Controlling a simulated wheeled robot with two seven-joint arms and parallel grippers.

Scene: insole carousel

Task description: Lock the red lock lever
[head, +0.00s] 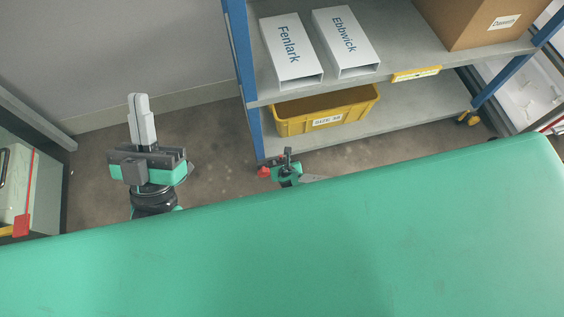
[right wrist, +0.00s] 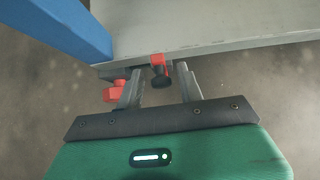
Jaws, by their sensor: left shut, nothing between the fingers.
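In the right wrist view, a red knob-like part (right wrist: 114,93) sits beside my left-hand finger, under the shelf edge. A second, small red part (right wrist: 157,59) with a black rounded end (right wrist: 160,78) shows between the fingertips. I cannot tell which red part is the lock lever. My right gripper (right wrist: 159,69) has its fingers apart; contact with the black part is unclear. In the head view, a red part (head: 264,172) lies left of a small teal and black shape near the rack's front corner. My left gripper (head: 139,98) is shut and empty, over the floor.
A blue-and-grey rack (head: 420,118) holds the white Fenlark box (head: 287,45), the white Ebbwick box (head: 344,38), a cardboard box (head: 470,22) and a yellow bin (head: 290,124). Its blue post (right wrist: 65,30) stands close by. A cabinet (head: 20,180) is at far left.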

